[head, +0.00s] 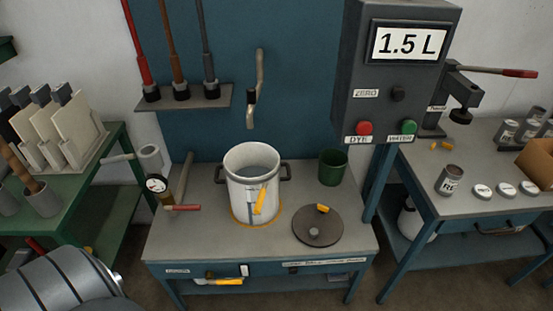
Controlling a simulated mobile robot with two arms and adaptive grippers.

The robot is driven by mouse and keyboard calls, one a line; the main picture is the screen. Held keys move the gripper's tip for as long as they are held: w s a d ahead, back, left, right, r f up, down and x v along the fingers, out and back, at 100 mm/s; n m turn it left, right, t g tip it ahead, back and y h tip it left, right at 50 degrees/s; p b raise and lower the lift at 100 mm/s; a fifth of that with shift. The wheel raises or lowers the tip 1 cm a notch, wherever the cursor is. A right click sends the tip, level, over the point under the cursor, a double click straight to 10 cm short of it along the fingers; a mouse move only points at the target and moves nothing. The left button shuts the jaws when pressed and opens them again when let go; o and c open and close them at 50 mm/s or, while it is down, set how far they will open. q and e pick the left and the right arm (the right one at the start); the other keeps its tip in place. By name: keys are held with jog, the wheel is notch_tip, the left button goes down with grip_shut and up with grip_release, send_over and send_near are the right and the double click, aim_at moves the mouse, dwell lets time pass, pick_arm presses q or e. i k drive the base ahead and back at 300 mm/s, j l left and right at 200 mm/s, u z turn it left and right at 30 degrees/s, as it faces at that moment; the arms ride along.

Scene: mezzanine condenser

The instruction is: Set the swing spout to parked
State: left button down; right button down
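A tan pipe, which looks like the swing spout (260,70), is on the blue back panel. It has a dark joint partway down, and its lower end points down behind and above the white pot (262,208). I cannot read any parked mark near it. The pot stands upright on the grey bench, open, with liquid inside and a yellow-handled tool at its front. Neither of my grippers shows in the head view.
A dark round lid (318,228) and a green bucket (333,167) stand right of the pot. A grey dispenser box (375,75) reads 1.5 L, with red and green buttons. A gauge (157,184) and red-handled valve are left.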

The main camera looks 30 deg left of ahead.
aim_at(253, 93)
jog(key=k+j+u, duration=0.25)
jog(key=j, duration=0.15)
jog(key=j+u, duration=0.2)
jog(key=j, duration=0.15)
jog(key=k+j+u, duration=0.25)
jog(key=j, duration=0.2)
jog(key=i+j+z, duration=0.5)
jog(key=j+z, duration=0.15)
